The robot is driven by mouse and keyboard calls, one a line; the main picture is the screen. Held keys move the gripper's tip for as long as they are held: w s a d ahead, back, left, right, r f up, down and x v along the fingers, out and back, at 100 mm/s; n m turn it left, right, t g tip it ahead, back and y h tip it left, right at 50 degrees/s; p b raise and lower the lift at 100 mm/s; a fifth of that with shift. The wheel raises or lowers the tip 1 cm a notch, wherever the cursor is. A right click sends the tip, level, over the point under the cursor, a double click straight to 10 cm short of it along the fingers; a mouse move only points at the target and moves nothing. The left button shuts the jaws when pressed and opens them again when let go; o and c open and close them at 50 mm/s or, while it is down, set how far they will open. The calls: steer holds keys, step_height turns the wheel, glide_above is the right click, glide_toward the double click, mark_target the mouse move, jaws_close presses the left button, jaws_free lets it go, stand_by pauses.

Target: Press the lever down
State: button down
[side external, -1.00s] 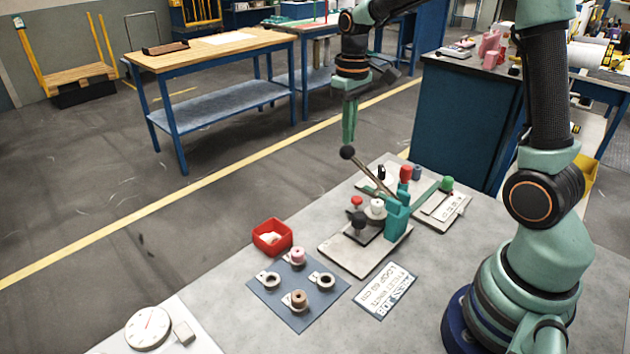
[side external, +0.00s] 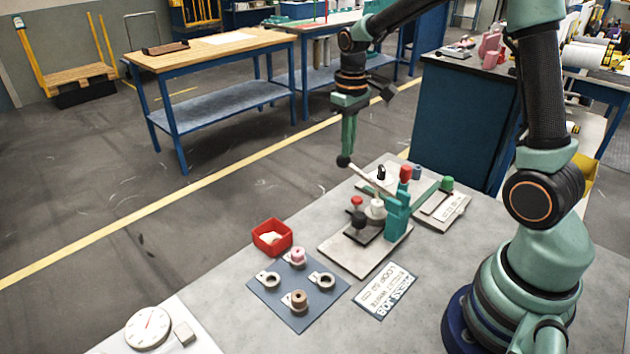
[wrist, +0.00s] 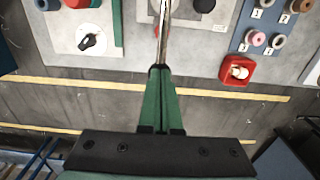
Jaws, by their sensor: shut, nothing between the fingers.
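The lever (side external: 372,182) is a pale rod with a black ball knob (side external: 343,161), running up and left from a teal post (side external: 397,220) on a pale base plate (side external: 345,256). It is tilted, with its knob end hanging out beyond the table edge. My gripper (side external: 346,153) is shut and empty, pointing down, with its tips at the top of the knob and seemingly touching it. In the wrist view the green fingers (wrist: 160,70) are together and the lever rod (wrist: 163,40) runs away from their tips. The knob is mostly hidden there.
On the base plate stand a white spool (side external: 376,209) and a black knob (side external: 358,220). A red bin (side external: 272,238) and a blue mat (side external: 265,294) with several ring parts lie in front left. Open floor lies beyond the table edge.

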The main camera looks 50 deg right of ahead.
steer(key=shift+f, duration=1.35)
steer(key=shift+r, duration=0.15)
steer(key=shift+r, duration=2.95)
